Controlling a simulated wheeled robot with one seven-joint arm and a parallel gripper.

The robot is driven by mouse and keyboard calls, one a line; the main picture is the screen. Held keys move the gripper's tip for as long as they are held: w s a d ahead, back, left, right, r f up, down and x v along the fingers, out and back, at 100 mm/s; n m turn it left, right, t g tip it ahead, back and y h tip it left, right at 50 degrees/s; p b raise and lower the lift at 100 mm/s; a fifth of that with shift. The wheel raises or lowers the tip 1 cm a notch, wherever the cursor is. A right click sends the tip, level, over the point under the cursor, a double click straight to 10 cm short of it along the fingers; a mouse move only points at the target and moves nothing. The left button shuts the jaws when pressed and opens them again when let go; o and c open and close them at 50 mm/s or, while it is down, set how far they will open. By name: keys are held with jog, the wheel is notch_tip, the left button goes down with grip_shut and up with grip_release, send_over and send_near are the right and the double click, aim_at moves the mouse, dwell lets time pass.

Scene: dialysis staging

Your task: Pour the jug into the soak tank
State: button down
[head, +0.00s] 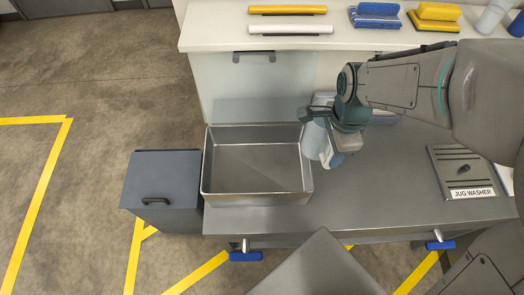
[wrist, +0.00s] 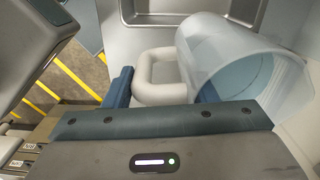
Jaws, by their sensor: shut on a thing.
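The jug (head: 315,143) is pale and translucent, with a light handle. In the head view it is partly hidden by my gripper (head: 328,146), beside the right wall of the soak tank (head: 207,180). The soak tank is an open metal basin that looks empty inside. In the wrist view the jug (wrist: 240,60) shows its wide open mouth and a bluish inside; whether that is liquid I cannot tell. My gripper (wrist: 160,92) is shut on the jug's handle (wrist: 152,72), between blue fingers. Part of the tank (wrist: 190,12) shows at the top of the wrist view.
The grey bench (head: 400,200) has free room right of the tank. A plate labelled JUG WASHER (head: 465,172) lies at the right. A shelf (head: 385,38) behind holds brushes and cups. A dark grey bin (head: 165,180) stands left of the tank. Blue-handled valves (head: 245,256) are at the front.

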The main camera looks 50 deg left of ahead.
jog(key=s+a+f+p, duration=0.1)
jog(key=s+a+p, duration=0.2)
jog(key=s+a, duration=0.3)
jog(key=s+a+f+p, duration=0.1)
jog(key=s+a, duration=0.5)
jog(key=s, duration=0.8)
jog(key=shift+s+a+p, duration=0.3)
jog(key=shift+a+p, duration=0.1)
jog(key=shift+p, duration=0.5)
